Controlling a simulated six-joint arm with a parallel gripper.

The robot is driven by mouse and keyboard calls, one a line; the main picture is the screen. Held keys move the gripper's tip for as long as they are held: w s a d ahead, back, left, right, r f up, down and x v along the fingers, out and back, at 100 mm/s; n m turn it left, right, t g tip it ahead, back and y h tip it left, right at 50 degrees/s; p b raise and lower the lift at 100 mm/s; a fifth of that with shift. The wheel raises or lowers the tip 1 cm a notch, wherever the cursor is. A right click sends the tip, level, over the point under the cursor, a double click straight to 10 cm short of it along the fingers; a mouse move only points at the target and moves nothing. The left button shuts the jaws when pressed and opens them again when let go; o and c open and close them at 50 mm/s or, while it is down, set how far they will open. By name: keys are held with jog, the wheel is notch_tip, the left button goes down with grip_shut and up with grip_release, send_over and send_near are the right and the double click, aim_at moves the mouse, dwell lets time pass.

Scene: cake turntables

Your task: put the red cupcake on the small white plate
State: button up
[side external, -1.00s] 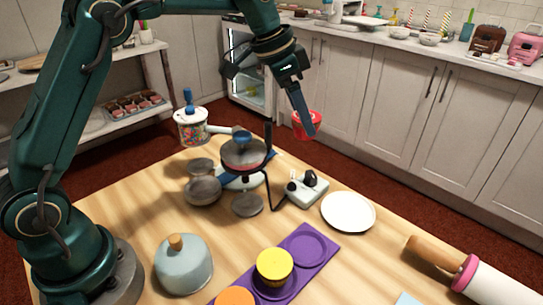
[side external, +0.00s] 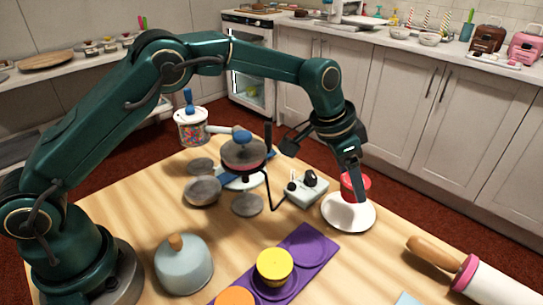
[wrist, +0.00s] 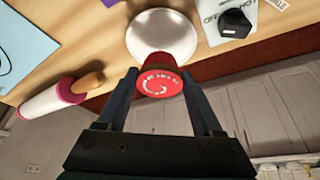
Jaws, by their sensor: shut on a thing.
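The red cupcake (side external: 349,187) is held between the fingers of my gripper (side external: 359,192). In the side view it overlaps the far part of the small white plate (side external: 350,217). In the wrist view the red cupcake (wrist: 157,84) shows its round red top with a pale mark, and my gripper's fingers (wrist: 158,100) close on it from both sides. The white plate (wrist: 148,31) appears just beyond it there. I cannot tell whether the cupcake touches the plate or is a little above it. One finger hides part of the cupcake in the side view.
A grey switch box (side external: 307,188) stands left of the plate. A purple tray (side external: 318,246) holds a yellow cupcake (side external: 274,264) and an orange one (side external: 235,297). A rolling pin (side external: 468,275) lies at the right. A turntable with a black post (side external: 243,155) stands behind.

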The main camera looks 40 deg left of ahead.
aim_at(348, 193)
jog(key=shift+f, duration=2)
jog(key=o, duration=1.5)
jog(key=shift+f, duration=0.15)
jog(key=shift+r, duration=0.35)
jog(key=v, duration=1.2)
jog(key=s+a+r+n+t+y, duration=0.1)
jog(key=s+a+r+n, duration=0.15)
jog(key=s, duration=0.25)
jog(key=s+a+r+n, duration=0.1)
jog(key=s+a+r, duration=0.2)
jog(key=s+a, duration=0.15)
jog(key=s+a+f+n, duration=0.1)
jog(key=s, duration=0.3)
jog(key=s+a+f+n+y, duration=0.1)
jog(key=s+a, duration=0.1)
jog(key=s, duration=0.2)
jog(key=s+a+f+n, duration=0.1)
jog(key=s, duration=0.4)
jog(key=shift+a+f+t+y, duration=0.3)
jog(key=shift+a+f+t, duration=0.05)
jog(key=shift+f+t, duration=0.05)
